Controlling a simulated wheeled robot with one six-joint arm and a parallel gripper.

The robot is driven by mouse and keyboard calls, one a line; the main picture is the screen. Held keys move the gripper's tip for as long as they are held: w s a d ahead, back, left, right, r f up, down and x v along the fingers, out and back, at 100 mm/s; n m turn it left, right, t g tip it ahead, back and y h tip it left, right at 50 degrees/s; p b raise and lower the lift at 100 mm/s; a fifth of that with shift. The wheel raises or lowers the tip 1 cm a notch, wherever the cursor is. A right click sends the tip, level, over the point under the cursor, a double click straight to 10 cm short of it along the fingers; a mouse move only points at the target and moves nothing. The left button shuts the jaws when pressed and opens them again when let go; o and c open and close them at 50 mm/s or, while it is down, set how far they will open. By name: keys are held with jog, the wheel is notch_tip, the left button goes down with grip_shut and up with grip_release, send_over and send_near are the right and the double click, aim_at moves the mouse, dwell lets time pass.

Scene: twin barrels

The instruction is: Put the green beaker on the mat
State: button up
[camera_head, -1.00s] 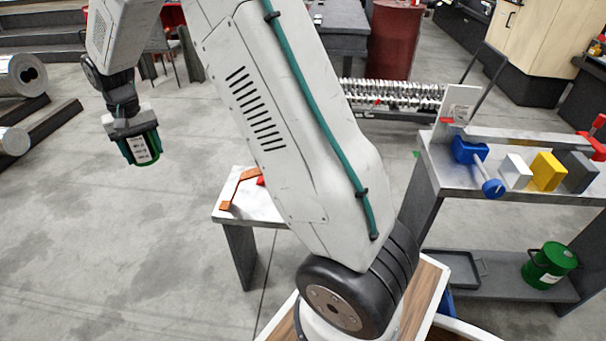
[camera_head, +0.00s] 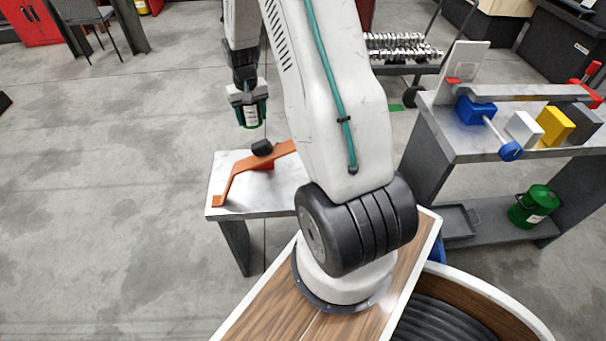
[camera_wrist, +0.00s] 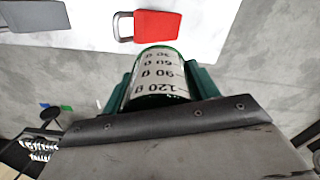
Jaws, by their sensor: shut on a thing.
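The green beaker (camera_head: 251,117) hangs below my gripper (camera_head: 249,104), left of centre in the head view, with its white label facing out. In the wrist view the beaker (camera_wrist: 157,82) shows a white scale with printed gram marks, between the two green fingers of my gripper (camera_wrist: 158,88), which is shut on it. In the head view the beaker appears just above the far side of the small pale table (camera_head: 230,172). Its exact height is unclear. I cannot make out a mat for certain.
An orange bent bar (camera_head: 238,172), a black knob-like piece (camera_head: 262,147) and a red block (camera_head: 265,165) occupy the small table. A workbench (camera_head: 470,142) stands right, with coloured blocks on top. A green can (camera_head: 535,206) and a dark tray (camera_head: 459,222) sit on its lower shelf.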

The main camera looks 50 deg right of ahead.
jog(key=s+d+f+m, duration=0.1)
jog(key=s+d+f, duration=0.25)
jog(key=s, duration=0.25)
jog(key=s+d+f, duration=0.3)
jog(key=s+d, duration=0.2)
jog(key=s, duration=0.2)
notch_tip(320, 180, down, 6)
jog(key=shift+s+a+r, duration=0.1)
jog(key=shift+s+r, duration=0.05)
jog(key=shift+r, duration=0.1)
jog(key=shift+f, duration=2.3)
jog(key=shift+f, duration=0.1)
jog(key=o, duration=1)
